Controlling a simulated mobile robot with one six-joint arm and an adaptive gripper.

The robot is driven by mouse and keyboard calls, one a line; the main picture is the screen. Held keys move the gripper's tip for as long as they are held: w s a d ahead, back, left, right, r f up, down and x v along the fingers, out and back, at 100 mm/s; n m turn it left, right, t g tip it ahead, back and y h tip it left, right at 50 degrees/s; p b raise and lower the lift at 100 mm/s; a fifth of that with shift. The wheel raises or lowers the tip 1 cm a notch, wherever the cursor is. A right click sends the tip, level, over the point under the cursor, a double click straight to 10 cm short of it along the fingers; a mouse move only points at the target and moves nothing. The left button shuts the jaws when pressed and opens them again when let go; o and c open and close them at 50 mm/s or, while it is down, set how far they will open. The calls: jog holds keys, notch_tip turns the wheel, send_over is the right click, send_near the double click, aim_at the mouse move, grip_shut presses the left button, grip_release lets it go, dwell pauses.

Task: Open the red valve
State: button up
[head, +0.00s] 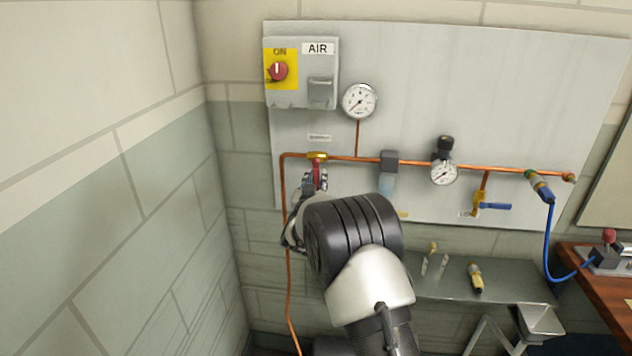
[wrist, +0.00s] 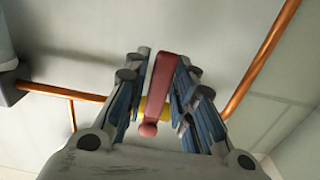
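The red valve has a red handle (head: 316,176) below a brass body (head: 318,157) on the copper pipe at the wall panel's left side. In the head view the handle hangs down at right angles to the horizontal pipe. My gripper (head: 315,184) is at the handle and partly hides it. In the wrist view the red handle (wrist: 163,85) lies between the two fingers of my gripper (wrist: 163,62), and yellow brass (wrist: 150,108) shows behind. The fingers are close along both sides of the handle; whether both touch it is not clear.
A switch box (head: 301,73) and a gauge (head: 359,101) are above the valve. A filter (head: 387,176), a regulator gauge (head: 444,173) and a blue-handled valve (head: 493,207) are to the right. A metal shelf (head: 450,287) with small fittings is below. A bare wall is on the left.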

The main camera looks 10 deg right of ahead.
aim_at(338, 163)
grip_shut()
jog(key=shift+d, duration=0.15)
dwell(0.4)
jog(key=shift+s+d+r+n+p, duration=0.3)
jog(key=shift+d+r+n+p, duration=0.9)
jog(key=shift+n, duration=1.8)
jog(key=shift+s+d+r+n+p, duration=0.35)
jog(key=shift+d+r+n+p, duration=0.45)
jog(key=shift+n+p, duration=1.5)
jog(key=shift+s+d+r+n+p, duration=0.3)
jog(key=shift+d+r+n+p, duration=0.65)
jog(key=shift+n, duration=2.75)
jog(key=shift+a+r, duration=0.15)
jog(key=shift+r, duration=0.1)
jog(key=shift+o, duration=2)
grip_release()
